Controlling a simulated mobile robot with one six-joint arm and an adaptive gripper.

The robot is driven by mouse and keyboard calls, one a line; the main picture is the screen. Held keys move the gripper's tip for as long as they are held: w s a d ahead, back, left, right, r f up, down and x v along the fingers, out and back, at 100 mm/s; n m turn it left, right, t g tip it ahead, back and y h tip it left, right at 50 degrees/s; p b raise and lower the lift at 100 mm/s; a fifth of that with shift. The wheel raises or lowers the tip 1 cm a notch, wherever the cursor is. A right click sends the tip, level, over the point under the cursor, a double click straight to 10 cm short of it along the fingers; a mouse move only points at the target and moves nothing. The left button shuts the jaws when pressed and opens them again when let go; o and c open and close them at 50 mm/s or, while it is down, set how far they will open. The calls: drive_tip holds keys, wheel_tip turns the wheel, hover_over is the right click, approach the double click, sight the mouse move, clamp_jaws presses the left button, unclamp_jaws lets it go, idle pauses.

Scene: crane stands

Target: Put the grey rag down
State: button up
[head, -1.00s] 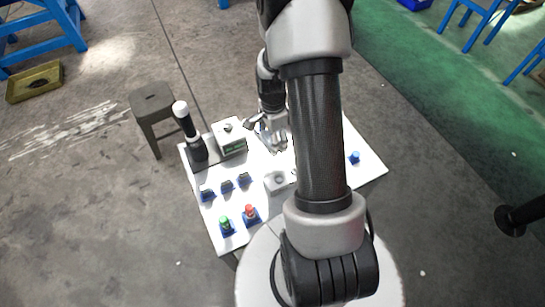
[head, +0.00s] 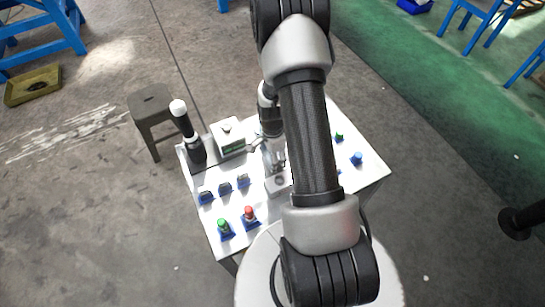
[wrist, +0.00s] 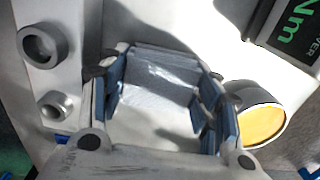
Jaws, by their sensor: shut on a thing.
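My gripper (wrist: 163,100) fills the middle of the wrist view, with blue pads on its fingers. It is shut on the grey rag (wrist: 160,82), a pale blue-grey, creased piece between the pads. In the head view my gripper (head: 275,160) is above the middle of the white table (head: 212,222), and I cannot make out the rag there. My arm hides part of the tabletop. I cannot tell whether the rag touches the surface beneath.
A black, white-topped lever (head: 187,130) and a white box (head: 228,137) stand at the table's back left. Blue-based switches (head: 225,188), a green button (head: 223,226) and a red button (head: 249,213) line the left front. A stool (head: 155,105) stands beyond the table.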

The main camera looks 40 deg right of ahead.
drive_tip(key=shift+f, duration=0.2)
drive_tip(key=o, duration=1.2)
drive_tip(key=a+r+n+t+p, duration=0.1)
drive_tip(key=a+r+n, duration=0.2)
drive_tip(key=r, duration=0.7)
drive_tip(key=s+a+r+n+p, duration=0.1)
drive_tip(key=a+r+n, duration=0.25)
drive_tip(key=r, duration=0.65)
drive_tip(key=a+r+n+t+p, duration=0.1)
drive_tip(key=a+r+n, duration=0.15)
drive_tip(key=r, duration=0.75)
drive_tip(key=s+a+r+n+t, duration=0.2)
drive_tip(key=s+a+r+n, duration=0.9)
drive_tip(key=s, duration=0.3)
drive_tip(key=shift+a+n+t, duration=0.2)
drive_tip(key=shift+n+t, duration=0.1)
